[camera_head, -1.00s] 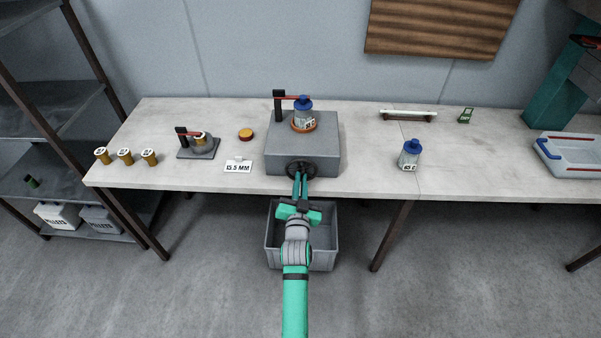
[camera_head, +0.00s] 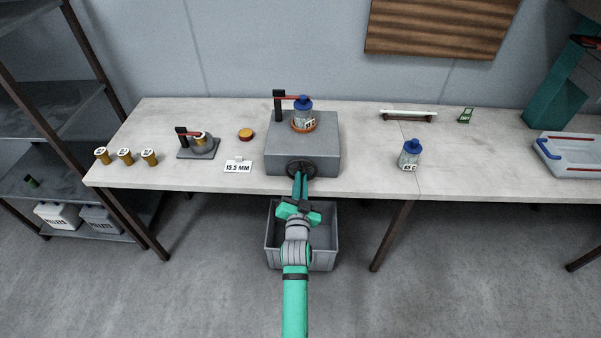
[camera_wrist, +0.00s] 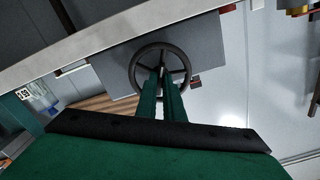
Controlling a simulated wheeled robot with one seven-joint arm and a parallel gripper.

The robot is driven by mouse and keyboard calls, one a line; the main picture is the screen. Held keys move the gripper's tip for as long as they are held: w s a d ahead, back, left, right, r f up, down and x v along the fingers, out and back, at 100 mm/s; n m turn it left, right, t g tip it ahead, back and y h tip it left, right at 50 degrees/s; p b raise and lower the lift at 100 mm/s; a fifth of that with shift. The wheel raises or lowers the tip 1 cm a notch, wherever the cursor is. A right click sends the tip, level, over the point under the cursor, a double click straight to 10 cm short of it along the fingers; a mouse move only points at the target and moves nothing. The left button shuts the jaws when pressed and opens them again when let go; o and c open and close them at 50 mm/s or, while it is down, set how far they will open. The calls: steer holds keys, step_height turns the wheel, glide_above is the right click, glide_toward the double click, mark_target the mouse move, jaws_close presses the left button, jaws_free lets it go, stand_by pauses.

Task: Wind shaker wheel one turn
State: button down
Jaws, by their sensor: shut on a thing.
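The shaker is a grey box (camera_head: 285,150) on the table. A dark spoked wheel (camera_head: 302,168) is on its front face, near the table's front edge. In the wrist view the wheel (camera_wrist: 160,65) shows as a ring with spokes. My gripper (camera_head: 300,178) reaches the wheel from the front. In the wrist view my two green fingers (camera_wrist: 159,82) are close together at the wheel's lower part, shut on it. The exact contact is partly hidden by the fingers. A blue-capped jar (camera_head: 303,112) stands on an orange-brown ring on the box, under a red arm (camera_head: 291,96) on a black post.
Another blue-capped jar (camera_head: 409,155) stands to the right. A "15.5 MM" card (camera_head: 238,167), a small clamp stand (camera_head: 198,147) and several yellow-brown cups (camera_head: 125,156) are to the left. A grey bin (camera_head: 325,253) stands on the floor below my gripper.

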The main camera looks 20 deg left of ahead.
steer(key=shift+m, duration=0.5)
steer(key=shift+m, duration=0.8)
steer(key=shift+m, duration=1)
steer(key=shift+m, duration=1)
steer(key=shift+m, duration=1)
